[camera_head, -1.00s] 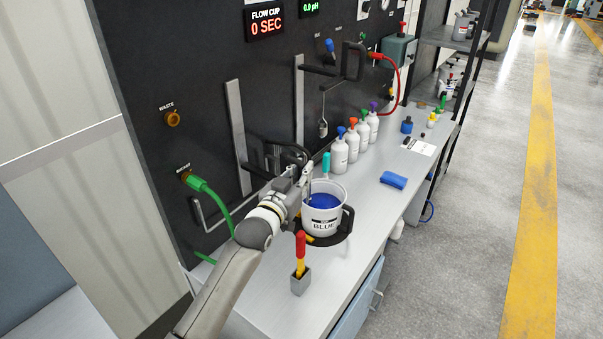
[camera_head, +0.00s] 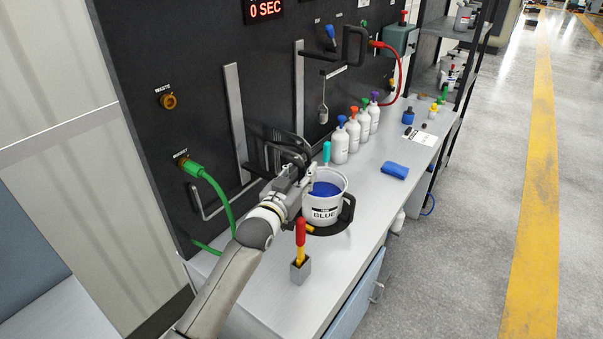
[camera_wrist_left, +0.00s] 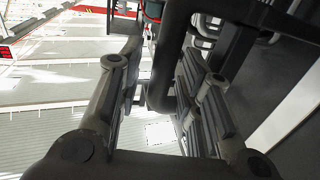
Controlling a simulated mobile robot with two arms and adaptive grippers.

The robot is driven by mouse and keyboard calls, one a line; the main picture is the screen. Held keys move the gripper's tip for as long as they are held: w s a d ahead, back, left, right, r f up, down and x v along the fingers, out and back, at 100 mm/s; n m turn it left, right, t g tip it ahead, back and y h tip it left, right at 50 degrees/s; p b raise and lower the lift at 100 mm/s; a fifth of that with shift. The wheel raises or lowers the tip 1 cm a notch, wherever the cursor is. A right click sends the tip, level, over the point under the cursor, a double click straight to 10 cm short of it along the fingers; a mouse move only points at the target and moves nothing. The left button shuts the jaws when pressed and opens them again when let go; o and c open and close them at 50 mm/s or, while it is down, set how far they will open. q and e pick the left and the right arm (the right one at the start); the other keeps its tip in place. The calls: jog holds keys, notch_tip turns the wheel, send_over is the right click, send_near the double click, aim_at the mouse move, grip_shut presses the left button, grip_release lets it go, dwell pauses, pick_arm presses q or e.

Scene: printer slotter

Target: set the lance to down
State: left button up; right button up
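A black frame with a curved handle (camera_head: 292,152) sticks out from the left slotted rail (camera_head: 236,120) on the dark panel, above the white bucket of blue ink (camera_head: 322,212). I take it for the lance carriage; a rod below it is hidden by my gripper and the bucket. My left gripper (camera_head: 309,177) is just in front of this frame, at the bucket's left rim. In the left wrist view its fingers (camera_wrist_left: 158,108) stand apart, with a dark bent bar (camera_wrist_left: 168,65) between them; a gap shows, so firm contact cannot be told. My right gripper is not in view.
A red-and-yellow tool in a grey holder (camera_head: 300,270) stands in front of the bucket. Several bottles (camera_head: 352,135) line the panel. A blue sponge (camera_head: 395,170) lies on the bench. Another handle (camera_head: 355,45) is on the right rail. A green hose (camera_head: 218,188) hangs left.

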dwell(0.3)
pick_arm(q)
jog(key=v, duration=1.2)
jog(key=shift+s+f, duration=0.1)
